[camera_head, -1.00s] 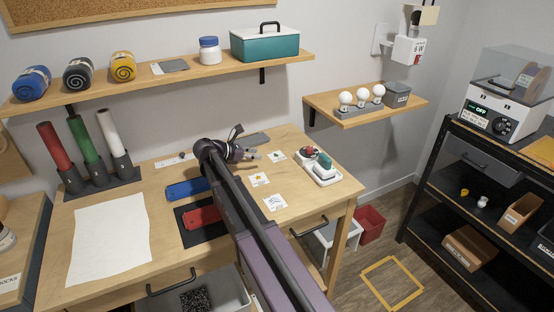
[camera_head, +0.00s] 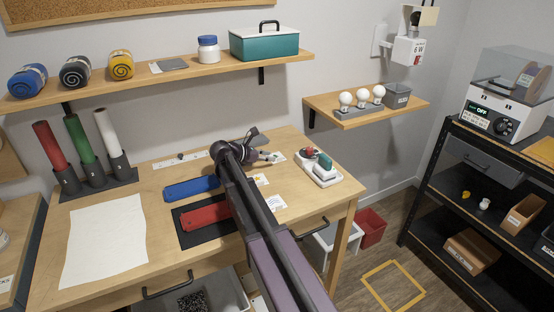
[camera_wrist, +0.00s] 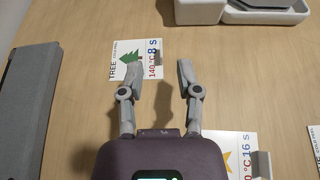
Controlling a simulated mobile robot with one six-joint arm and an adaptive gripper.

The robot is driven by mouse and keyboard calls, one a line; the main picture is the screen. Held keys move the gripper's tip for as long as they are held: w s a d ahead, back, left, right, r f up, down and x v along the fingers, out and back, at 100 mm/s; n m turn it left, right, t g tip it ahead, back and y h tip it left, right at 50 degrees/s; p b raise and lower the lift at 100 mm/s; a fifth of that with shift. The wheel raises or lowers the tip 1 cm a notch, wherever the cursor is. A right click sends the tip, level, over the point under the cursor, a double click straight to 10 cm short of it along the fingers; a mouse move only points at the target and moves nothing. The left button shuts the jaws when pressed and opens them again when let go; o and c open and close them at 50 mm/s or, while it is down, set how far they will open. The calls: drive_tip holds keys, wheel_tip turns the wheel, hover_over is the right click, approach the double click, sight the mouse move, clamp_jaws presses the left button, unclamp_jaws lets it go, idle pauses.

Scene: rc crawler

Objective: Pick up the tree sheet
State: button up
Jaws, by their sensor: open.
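The tree sheet (camera_wrist: 124,68) is a small white card with a green tree, the word TREE and "140 °C 8 s". It lies on the wooden table in the wrist view, with a small grey tab at its right edge. It shows partly in the head view (camera_head: 279,157), beside my gripper (camera_head: 268,156). My gripper (camera_wrist: 160,66) is open and empty over the table. Its left fingertip overlaps the card's picture, and its right fingertip is right of the card. The height of the fingers above the card is hard to tell.
A star card (camera_wrist: 229,152) lies close to the right of my gripper. A white tray (camera_wrist: 262,10) stands beyond the tree sheet. A dark grey block (camera_wrist: 33,105) is at the left. Blue (camera_head: 190,188) and red (camera_head: 205,216) flat pieces lie left of my arm.

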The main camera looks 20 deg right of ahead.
sight(275, 163)
drive_tip(key=b+x, duration=0.1)
drive_tip(key=x, duration=0.2)
drive_tip(key=shift+d+f+b, duration=0.15)
drive_tip(key=shift+f+b, duration=0.25)
drive_tip(key=shift+f, duration=0.1)
drive_tip(key=shift+d+f, duration=0.1)
drive_tip(key=shift+d, duration=0.45)
clamp_jaws()
